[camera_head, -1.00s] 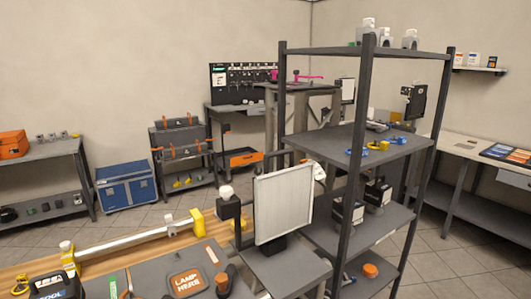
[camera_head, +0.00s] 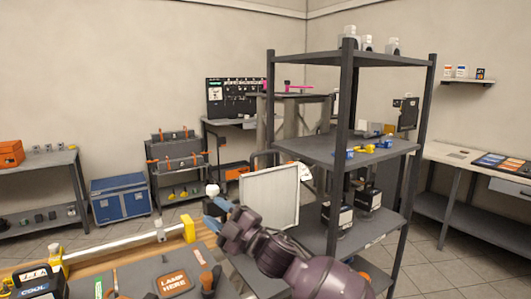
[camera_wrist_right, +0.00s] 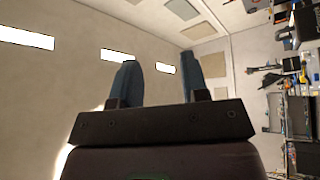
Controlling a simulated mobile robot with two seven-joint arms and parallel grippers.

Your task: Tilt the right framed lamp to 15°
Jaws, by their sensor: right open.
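My left gripper is not in view.
A dark shelf rack (camera_head: 343,150) stands close on the right of the lamp. Tiled floor lies behind.

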